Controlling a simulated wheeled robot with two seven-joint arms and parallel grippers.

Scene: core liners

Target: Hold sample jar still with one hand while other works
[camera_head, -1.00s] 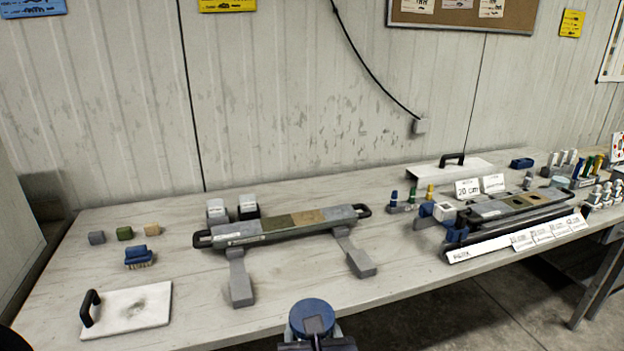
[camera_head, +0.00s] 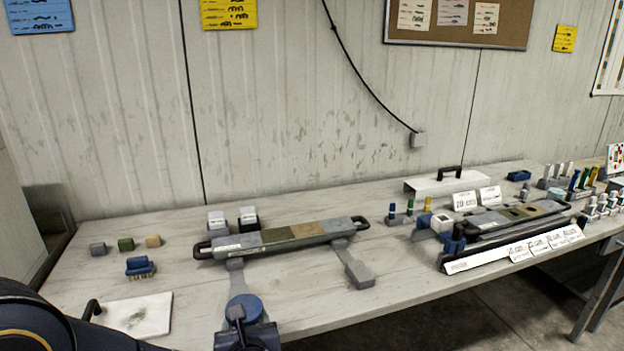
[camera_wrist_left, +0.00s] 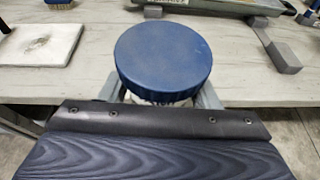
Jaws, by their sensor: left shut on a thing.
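The sample jar (camera_head: 243,307) has a round blue lid and shows at the bottom of the head view, in front of the bench's front edge area. In the left wrist view the jar's blue lid (camera_wrist_left: 164,58) fills the middle, with a little of its pale body below. My left gripper (camera_head: 246,334) is shut on the jar, its grey fingers (camera_wrist_left: 165,98) on either side below the lid. The jar looks upright. Most of its body is hidden by the lid and gripper. My right gripper is not in view.
A core liner (camera_head: 290,237) with end handles rests on grey supports behind the jar. A white board (camera_head: 138,314) with a black handle and a blue brush (camera_head: 140,266) lie to the left. Another liner assembly (camera_head: 515,217) with labels stands right.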

